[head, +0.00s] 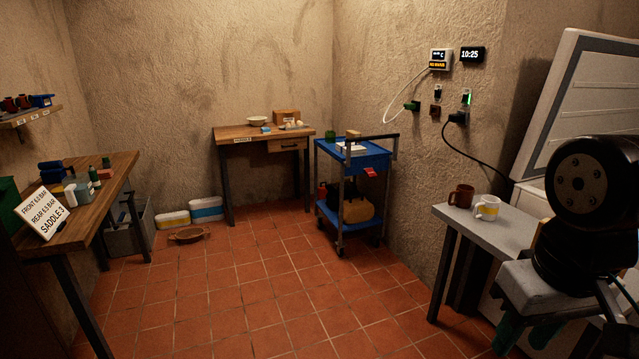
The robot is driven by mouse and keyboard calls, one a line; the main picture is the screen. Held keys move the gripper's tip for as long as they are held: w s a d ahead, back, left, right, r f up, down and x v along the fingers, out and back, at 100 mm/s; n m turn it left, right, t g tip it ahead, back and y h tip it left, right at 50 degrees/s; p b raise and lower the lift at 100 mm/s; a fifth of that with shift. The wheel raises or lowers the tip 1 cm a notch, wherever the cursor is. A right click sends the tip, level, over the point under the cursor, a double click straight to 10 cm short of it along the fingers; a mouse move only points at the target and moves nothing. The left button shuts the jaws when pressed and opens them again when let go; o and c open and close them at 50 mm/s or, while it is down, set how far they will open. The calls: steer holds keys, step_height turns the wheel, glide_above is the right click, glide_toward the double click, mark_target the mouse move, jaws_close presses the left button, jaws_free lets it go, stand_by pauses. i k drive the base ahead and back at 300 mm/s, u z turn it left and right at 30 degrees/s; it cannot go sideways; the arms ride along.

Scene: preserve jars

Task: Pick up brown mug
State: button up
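The brown mug (461,196) stands upright near the far edge of the grey table (478,226) at the right. A white mug with a yellow band (487,208) stands just to its right and slightly nearer, close to it. Whether the two mugs touch cannot be told. Black and grey links of my arm fill the right edge of the view and hide part of the table. I cannot make out my gripper or its fingers.
A blue cart (355,160) with items stands at the back wall beside a wooden desk (236,134). A workbench (110,180) stands at the left. The middle floor (270,285) is clear. A cable hangs behind the mugs.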

mark_target(465, 193)
steer(key=u, duration=0.7)
steer(key=i, duration=3.05)
steer(key=z, duration=1.3)
steer(key=i, duration=0.85)
steer(key=z, duration=0.8)
